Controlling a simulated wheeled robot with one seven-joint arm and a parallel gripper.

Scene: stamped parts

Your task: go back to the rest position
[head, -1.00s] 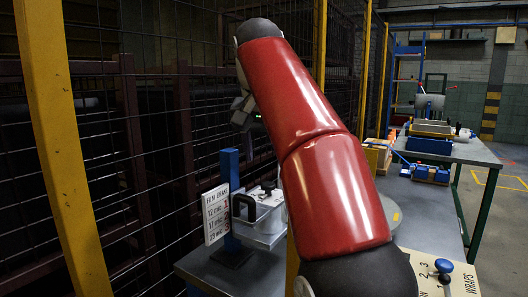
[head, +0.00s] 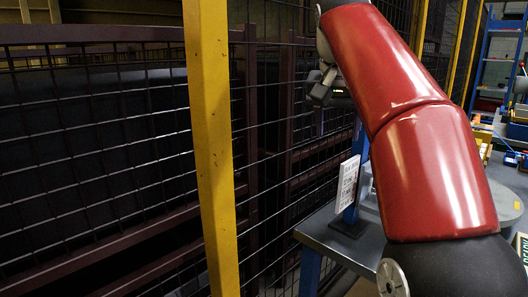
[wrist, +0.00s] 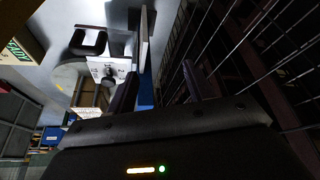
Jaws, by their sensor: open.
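My gripper (head: 322,88) shows small and dark in the head view, at the end of my raised red arm, in front of the mesh fence. Its fingertips are hard to make out there. In the wrist view my gripper (wrist: 160,82) has two dark fingers standing apart with a gap between them. Nothing is held between them. Beyond the fingers lie the grey bench and the mesh fence. My red arm hides part of the bench in the head view.
A mesh fence (head: 110,140) with a yellow post (head: 212,150) stands close on the left. A white sign (head: 348,186) stands on the grey bench (head: 335,232).

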